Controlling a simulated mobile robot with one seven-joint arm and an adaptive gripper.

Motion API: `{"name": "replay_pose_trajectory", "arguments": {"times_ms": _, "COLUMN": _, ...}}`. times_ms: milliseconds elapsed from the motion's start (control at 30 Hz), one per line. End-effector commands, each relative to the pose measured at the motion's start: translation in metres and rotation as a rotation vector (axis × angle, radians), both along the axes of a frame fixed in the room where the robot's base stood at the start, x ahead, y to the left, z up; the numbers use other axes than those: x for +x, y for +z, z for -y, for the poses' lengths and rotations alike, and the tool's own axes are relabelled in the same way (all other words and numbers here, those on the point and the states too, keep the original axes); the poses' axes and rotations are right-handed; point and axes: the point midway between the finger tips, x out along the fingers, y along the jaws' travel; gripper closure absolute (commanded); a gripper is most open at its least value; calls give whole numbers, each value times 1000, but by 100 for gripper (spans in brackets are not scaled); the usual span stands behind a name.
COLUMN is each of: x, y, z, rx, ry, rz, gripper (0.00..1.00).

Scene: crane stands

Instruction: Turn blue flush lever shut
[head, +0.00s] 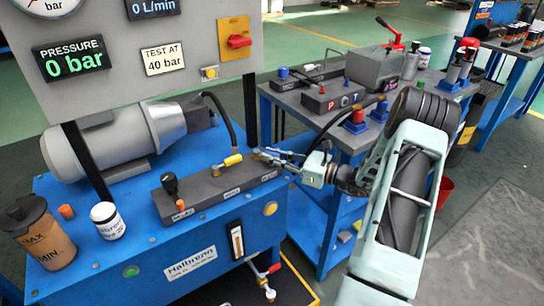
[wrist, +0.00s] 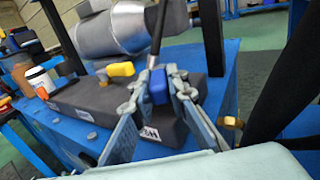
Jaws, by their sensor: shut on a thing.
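The blue flush lever (wrist: 158,88) sits at the right end of a dark grey valve block (wrist: 93,101) in the wrist view. My gripper (wrist: 163,76) has its fingertips on both sides of the lever and is shut on it. In the head view my gripper (head: 268,158) reaches from the right to the right end of the same valve block (head: 222,192). There the fingers hide the blue lever, and its exact angle is hard to tell.
A yellow lever (head: 233,160) stands close to the left of my fingertips. A black hose (head: 222,118) comes down just behind. A grey motor (head: 112,140) lies behind the block. A second blue bench (head: 325,120) stands to the right.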

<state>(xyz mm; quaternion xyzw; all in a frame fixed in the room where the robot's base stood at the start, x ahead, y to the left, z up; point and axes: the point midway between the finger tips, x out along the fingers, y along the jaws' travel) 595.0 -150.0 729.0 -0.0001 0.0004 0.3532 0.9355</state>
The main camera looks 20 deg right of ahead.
Motion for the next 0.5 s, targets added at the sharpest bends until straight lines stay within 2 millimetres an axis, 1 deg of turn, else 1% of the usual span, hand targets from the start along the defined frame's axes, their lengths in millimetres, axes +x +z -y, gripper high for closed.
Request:
{"name": "replay_pose_trajectory", "arguments": {"times_ms": 100, "x": 0, "y": 0, "z": 1, "rx": 0, "ry": -2, "rz": 0, "gripper": 100}}
{"name": "replay_pose_trajectory", "arguments": {"times_ms": 133, "x": 0, "y": 0, "z": 1, "rx": 1, "ry": -2, "rz": 1, "gripper": 83}}
{"name": "replay_pose_trajectory", "arguments": {"times_ms": 267, "x": 0, "y": 0, "z": 0, "rx": 1, "ry": -2, "rz": 1, "gripper": 68}}
{"name": "replay_pose_trajectory", "arguments": {"times_ms": 500, "x": 0, "y": 0, "z": 0, "rx": 1, "ry": -1, "rz": 1, "gripper": 68}}
